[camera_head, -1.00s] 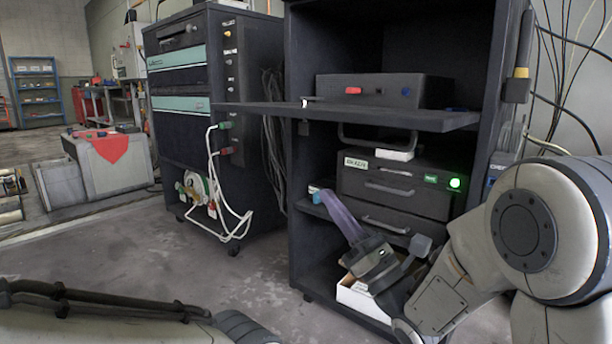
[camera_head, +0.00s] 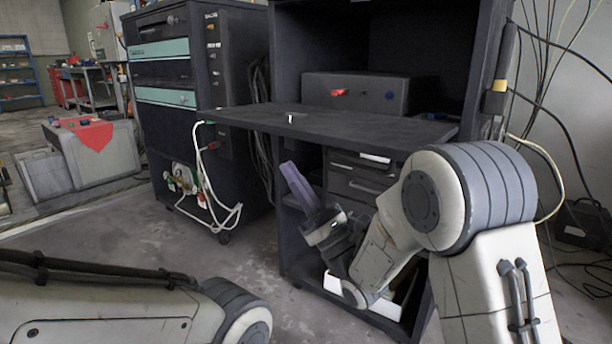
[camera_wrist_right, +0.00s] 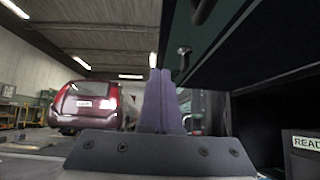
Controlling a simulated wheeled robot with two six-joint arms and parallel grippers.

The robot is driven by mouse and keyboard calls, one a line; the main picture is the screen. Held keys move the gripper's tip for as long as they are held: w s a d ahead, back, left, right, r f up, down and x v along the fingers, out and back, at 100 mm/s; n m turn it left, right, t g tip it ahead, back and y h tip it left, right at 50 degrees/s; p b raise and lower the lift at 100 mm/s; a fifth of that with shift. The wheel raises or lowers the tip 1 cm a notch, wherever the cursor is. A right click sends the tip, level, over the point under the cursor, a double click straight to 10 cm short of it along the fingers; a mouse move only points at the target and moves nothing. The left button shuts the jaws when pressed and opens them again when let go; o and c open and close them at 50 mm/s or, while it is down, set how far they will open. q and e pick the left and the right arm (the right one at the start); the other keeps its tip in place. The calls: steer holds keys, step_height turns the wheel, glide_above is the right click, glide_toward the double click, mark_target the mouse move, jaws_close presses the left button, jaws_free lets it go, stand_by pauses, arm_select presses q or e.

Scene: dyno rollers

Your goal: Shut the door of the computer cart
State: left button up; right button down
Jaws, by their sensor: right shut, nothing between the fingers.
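The computer cart (camera_head: 288,235) is a tall black cabinet in the middle of the head view. Its door (camera_head: 340,127) is a dark flat panel standing out level from the front, above the lower bay. My right gripper (camera_head: 291,172) has purple fingers, shut and empty, pointing up and left below the panel. In the right wrist view the shut fingers (camera_wrist_right: 158,85) point up beside the dark panel underside (camera_wrist_right: 235,50); I cannot tell whether they touch it. My left arm lies at the lower left of the head view; its gripper is out of sight.
Drawers (camera_head: 350,180) show below, partly hidden by my right arm. Another dark cabinet (camera_head: 165,115) with white cables stands to the left. Loose cables hang at the right.

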mark_target(277, 134)
step_height(277, 134, up, 4)
steer(key=shift+w+f+b, duration=0.1)
steer(key=shift+f+b, duration=0.15)
steer(key=shift+b, duration=0.55)
arm_select(q)
steer(key=shift+f, duration=0.35)
arm_select(e)
steer(key=shift+r, duration=0.4)
